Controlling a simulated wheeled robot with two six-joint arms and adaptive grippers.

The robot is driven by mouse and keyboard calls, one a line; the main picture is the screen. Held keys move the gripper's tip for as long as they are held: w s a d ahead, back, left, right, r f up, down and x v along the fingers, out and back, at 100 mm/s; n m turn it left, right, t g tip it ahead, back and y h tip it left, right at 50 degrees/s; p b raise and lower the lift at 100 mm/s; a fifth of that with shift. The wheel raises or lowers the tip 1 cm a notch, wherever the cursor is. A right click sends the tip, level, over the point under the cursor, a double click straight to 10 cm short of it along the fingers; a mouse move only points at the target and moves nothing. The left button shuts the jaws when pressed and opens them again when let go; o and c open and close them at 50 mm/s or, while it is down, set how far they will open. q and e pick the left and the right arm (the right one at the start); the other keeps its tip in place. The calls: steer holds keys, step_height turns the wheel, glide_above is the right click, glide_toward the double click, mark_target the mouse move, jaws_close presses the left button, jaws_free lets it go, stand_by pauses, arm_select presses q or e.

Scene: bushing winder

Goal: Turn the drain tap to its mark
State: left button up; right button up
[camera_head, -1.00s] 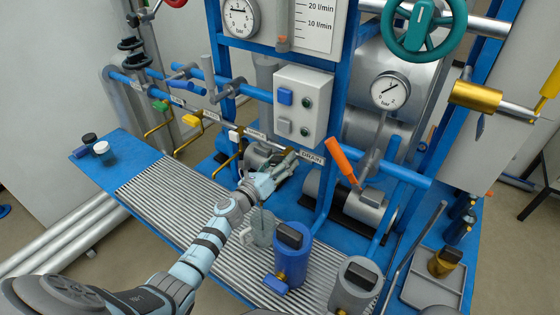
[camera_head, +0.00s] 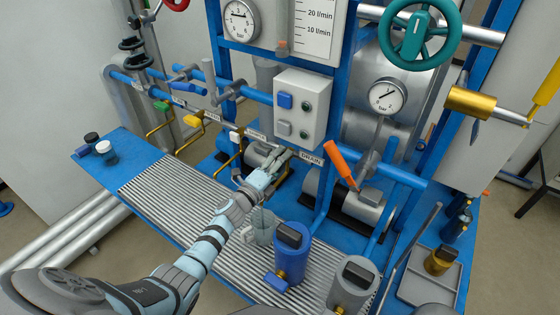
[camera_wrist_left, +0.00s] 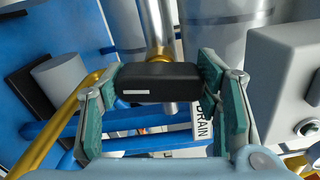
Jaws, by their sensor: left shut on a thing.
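The drain tap's black handle (camera_wrist_left: 160,80) lies level across the left wrist view, with a short white line on its face. My left gripper (camera_wrist_left: 163,90) is shut on this handle, one teal-padded finger at each end. In the head view my left gripper (camera_head: 277,158) is at the pipe just left of the DRAIN label (camera_head: 311,158) and hides the tap there. The DRAIN label (camera_wrist_left: 203,122) also shows below the handle's right end. I cannot make out a separate position mark. My right gripper is not in view.
Green (camera_head: 160,105), yellow (camera_head: 192,119) and white (camera_head: 235,134) taps sit along the pipe to the left. A grey switch box (camera_head: 303,105) hangs just above my gripper. A clear jug (camera_head: 262,226) and a blue canister (camera_head: 291,255) stand on the ribbed grating (camera_head: 180,205) below.

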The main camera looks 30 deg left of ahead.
arm_select(q)
steer(key=shift+n, duration=1.1)
steer(key=o, duration=1.2)
steer(key=shift+c, duration=0.2)
steer(key=shift+a, duration=0.1)
steer(key=s+a, duration=0.1)
steer(key=s, duration=1.1)
steer(key=shift+a, duration=0.3)
